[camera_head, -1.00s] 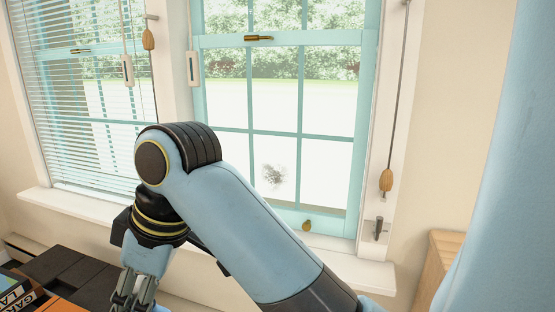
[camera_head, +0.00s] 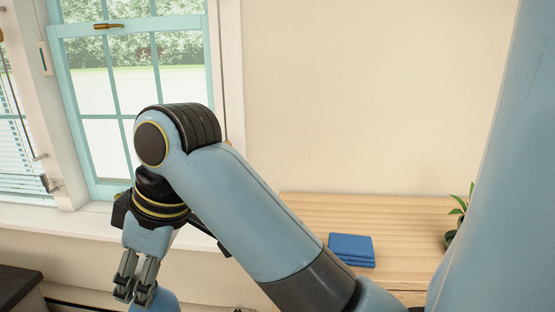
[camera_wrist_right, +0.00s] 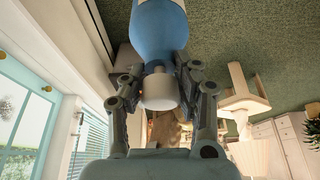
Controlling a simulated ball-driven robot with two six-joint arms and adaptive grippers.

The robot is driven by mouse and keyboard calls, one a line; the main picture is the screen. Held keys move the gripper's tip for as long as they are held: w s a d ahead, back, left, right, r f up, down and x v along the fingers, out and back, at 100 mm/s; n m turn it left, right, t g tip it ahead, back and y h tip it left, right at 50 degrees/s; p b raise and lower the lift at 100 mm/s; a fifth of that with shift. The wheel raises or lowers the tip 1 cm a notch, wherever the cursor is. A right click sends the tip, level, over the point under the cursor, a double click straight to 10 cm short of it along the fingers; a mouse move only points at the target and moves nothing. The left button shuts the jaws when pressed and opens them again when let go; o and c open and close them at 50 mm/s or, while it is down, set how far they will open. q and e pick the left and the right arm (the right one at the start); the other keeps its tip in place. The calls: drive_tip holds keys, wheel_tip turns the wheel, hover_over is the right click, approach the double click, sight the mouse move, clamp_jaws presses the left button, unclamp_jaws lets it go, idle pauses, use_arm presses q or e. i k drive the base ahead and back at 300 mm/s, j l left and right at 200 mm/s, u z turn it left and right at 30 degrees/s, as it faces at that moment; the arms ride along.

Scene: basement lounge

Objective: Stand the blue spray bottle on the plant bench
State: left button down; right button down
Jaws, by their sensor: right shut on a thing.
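My right gripper (camera_head: 135,290) points down at the lower left of the head view. In the right wrist view my right gripper (camera_wrist_right: 158,82) is shut on the blue spray bottle (camera_wrist_right: 158,32), around its upper part by the white top. Only part of the blue bottle (camera_head: 165,302) shows at the bottom edge of the head view. The plant bench (camera_head: 400,215) is pale slatted wood against the wall, to the right of the gripper and apart from it. My left gripper is not in view.
A folded blue cloth (camera_head: 351,250) lies on the bench. A potted plant (camera_head: 455,222) stands at its right, partly hidden by my body. Bare wood shows behind and left of the cloth. A dark piece of furniture (camera_head: 18,284) is at the lower left, below the window.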

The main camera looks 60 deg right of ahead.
sight(387, 213)
drive_tip(key=k+l+z, duration=0.2)
drive_tip(key=k+z, duration=0.3)
drive_tip(key=k+l+z, duration=0.5)
drive_tip(key=i+j, duration=0.1)
